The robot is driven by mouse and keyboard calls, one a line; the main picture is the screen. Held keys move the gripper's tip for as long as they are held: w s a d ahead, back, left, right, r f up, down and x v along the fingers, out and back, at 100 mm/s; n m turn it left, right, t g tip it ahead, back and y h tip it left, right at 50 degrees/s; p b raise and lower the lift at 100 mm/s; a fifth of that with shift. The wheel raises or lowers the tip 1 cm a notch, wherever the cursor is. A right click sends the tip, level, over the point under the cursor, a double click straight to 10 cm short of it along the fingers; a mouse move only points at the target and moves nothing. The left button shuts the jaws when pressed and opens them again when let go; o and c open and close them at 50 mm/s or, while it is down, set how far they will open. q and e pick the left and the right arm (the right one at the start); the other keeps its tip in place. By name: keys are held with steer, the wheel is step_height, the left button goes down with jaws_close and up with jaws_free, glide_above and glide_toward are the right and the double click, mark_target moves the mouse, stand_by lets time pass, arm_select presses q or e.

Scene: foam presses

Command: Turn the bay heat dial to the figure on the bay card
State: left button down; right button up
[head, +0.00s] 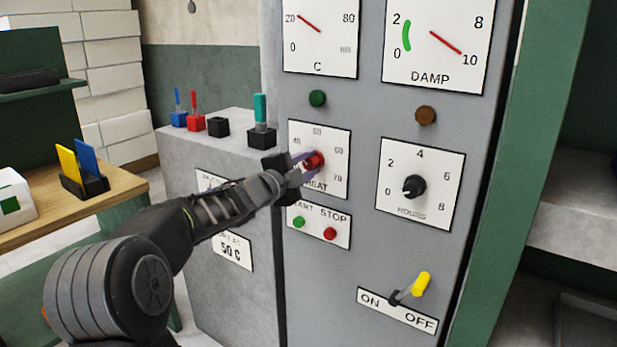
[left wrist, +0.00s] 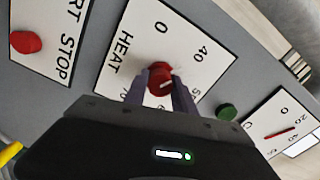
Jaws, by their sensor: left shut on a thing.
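The bay heat dial is a red knob (head: 314,160) on a white plate marked HEAT (head: 333,185), on the grey cabinet front. My left gripper (head: 307,167) is shut on the knob. In the left wrist view its two fingers (left wrist: 161,84) lie on either side of the red knob (left wrist: 160,74). A pale mark shows on the knob, but I cannot tell which figure it points to. Figures such as 40 and 70 show around it; my gripper hides part of the plate. The bay card (head: 232,250) on the lower grey box reads 50 C, its top line partly covered by my arm. My right gripper is not in view.
START and STOP buttons (head: 330,233) sit just below the dial. The HOURS dial (head: 413,187) is to its right, and a yellow-handled ON/OFF lever (head: 420,284) is lower right. A green button (head: 317,98) is above. Coloured holders stand on the lower box (head: 236,147).

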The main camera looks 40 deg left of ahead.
arm_select(q)
steer(key=m+b, duration=0.1)
steer(key=m, duration=0.1)
steer(key=m+b, duration=0.3)
steer(key=shift+f+m, duration=0.25)
steer(key=shift+m, duration=0.05)
steer(key=m+b, duration=0.2)
steer(key=m, duration=0.1)
steer(key=shift+m+b, duration=0.7)
steer(key=shift+m, duration=0.8)
steer(key=shift+r, duration=0.1)
steer(key=c, duration=1)
jaws_free()
steer(key=shift+c, duration=0.2)
steer(key=shift+s+r, duration=0.1)
